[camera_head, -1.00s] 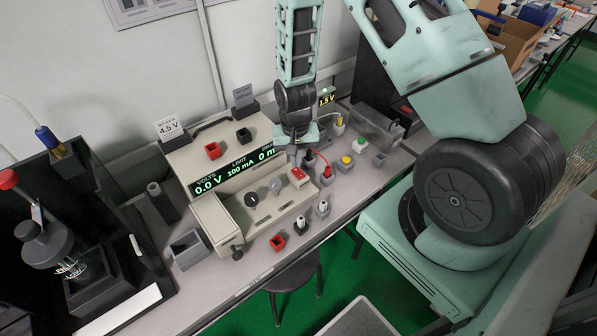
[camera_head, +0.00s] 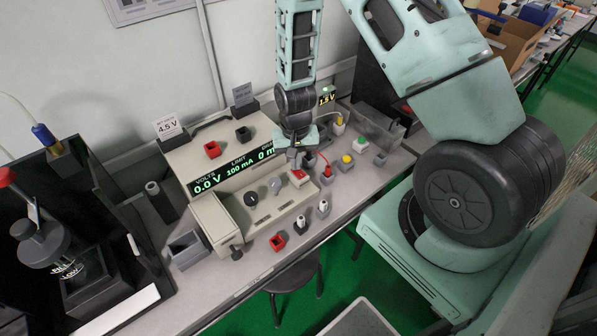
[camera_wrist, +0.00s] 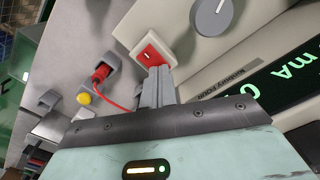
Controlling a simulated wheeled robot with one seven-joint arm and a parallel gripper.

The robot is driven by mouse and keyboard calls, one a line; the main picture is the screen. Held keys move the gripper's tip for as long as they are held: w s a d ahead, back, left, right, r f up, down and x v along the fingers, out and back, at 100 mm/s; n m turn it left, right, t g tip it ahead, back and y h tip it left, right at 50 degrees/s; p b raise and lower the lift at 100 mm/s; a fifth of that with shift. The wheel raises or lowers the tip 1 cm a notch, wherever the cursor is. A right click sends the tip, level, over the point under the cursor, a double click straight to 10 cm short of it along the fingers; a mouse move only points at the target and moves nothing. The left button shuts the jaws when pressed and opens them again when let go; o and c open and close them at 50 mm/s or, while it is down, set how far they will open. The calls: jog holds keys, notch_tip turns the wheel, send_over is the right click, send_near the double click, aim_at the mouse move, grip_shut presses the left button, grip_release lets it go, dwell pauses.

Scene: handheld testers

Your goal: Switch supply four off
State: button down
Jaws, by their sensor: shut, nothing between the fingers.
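The bench supply (camera_head: 205,217) is a beige box with a green-lit display (camera_head: 230,170) reading 0.0 V and a 100 mA limit. Its red rocker switch (camera_head: 299,176) sits at the right end of the sloping front, beside a grey knob (camera_head: 299,177). In the head view my gripper (camera_head: 296,160) is just above the switch; contact cannot be told.
Red and yellow plugs (camera_head: 347,160) and a red cable stand close to the right of the supply. Small posts (camera_head: 300,224) and a red socket (camera_head: 278,242) line the front. A bottle stand (camera_head: 75,255) is at the left.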

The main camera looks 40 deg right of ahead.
jog(key=shift+f, duration=0.2)
jog(key=shift+r, duration=0.1)
jog(key=shift+r+p, duration=2.65)
jog(key=shift+r, duration=0.85)
jog(key=shift+f, duration=0.1)
jog(key=s+a+r+n+y+b, duration=0.1)
jog(key=s+a+r+n, duration=0.2)
jog(key=a+r, duration=0.45)
jog(key=s+a+r+n, duration=0.4)
jog(key=a+r, duration=0.3)
jog(key=a, duration=0.2)
jog(key=s+a+r+n, duration=0.2)
jog(key=s+r+n, duration=0.1)
jog(key=s, duration=0.4)
jog(key=s+a+r+n+b, duration=0.1)
jog(key=s+a+r+n, duration=0.2)
jog(key=s, duration=0.4)
jog(key=shift+s+r+n, duration=0.3)
jog(key=shift+r+n, duration=0.1)
jog(key=shift+r, duration=0.45)
